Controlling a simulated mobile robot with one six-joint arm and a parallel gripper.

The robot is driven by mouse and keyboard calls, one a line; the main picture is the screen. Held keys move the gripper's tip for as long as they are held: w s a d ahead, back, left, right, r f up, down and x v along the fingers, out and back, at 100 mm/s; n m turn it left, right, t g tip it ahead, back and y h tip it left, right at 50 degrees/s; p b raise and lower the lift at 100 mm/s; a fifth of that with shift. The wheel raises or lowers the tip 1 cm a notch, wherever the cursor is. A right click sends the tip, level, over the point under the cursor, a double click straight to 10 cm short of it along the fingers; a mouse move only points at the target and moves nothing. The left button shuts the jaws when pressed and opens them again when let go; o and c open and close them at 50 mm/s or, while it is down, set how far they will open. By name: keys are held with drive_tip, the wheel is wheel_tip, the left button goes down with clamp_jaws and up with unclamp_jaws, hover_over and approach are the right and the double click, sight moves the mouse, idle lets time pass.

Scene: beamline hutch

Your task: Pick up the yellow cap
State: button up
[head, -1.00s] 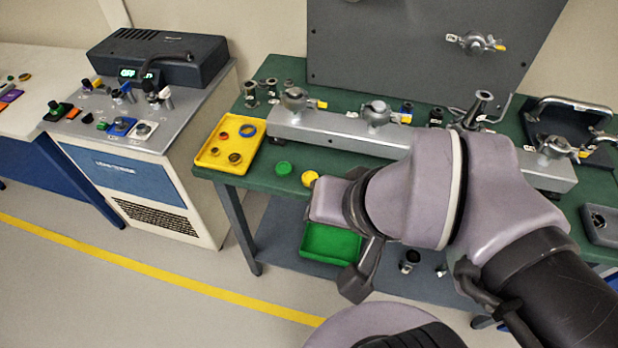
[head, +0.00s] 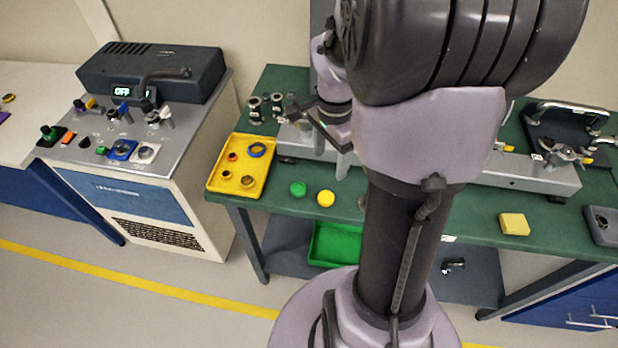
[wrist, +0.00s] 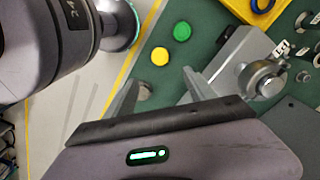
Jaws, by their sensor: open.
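The yellow cap (head: 326,198) is a small round disc lying on the green bench top near its front edge, just right of the green cap (head: 298,189). In the wrist view the yellow cap (wrist: 160,56) lies beyond the fingertips, and the green cap (wrist: 182,31) is farther off. My gripper (wrist: 160,82) is open and empty, with its fingers spread and apart from the yellow cap. In the head view my arm hides part of the gripper, which hangs above the bench, behind and right of the yellow cap.
A yellow tray (head: 212,184) with several rings sits left of the caps. A grey metal rail (head: 520,175) with clamps runs behind them. A small grey round piece (wrist: 143,92) shows between my fingers in the wrist view. A yellow block (head: 514,224) lies to the right.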

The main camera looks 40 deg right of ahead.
drive_tip(key=b, duration=0.3)
hover_over(326, 196)
wheel_tip(326, 196, down, 9)
drive_tip(key=shift+d+f, duration=0.1)
wheel_tip(326, 196, down, 5)
drive_tip(key=b, duration=0.2)
drive_tip(key=shift+b, duration=0.3)
drive_tip(key=shift+c, duration=0.4)
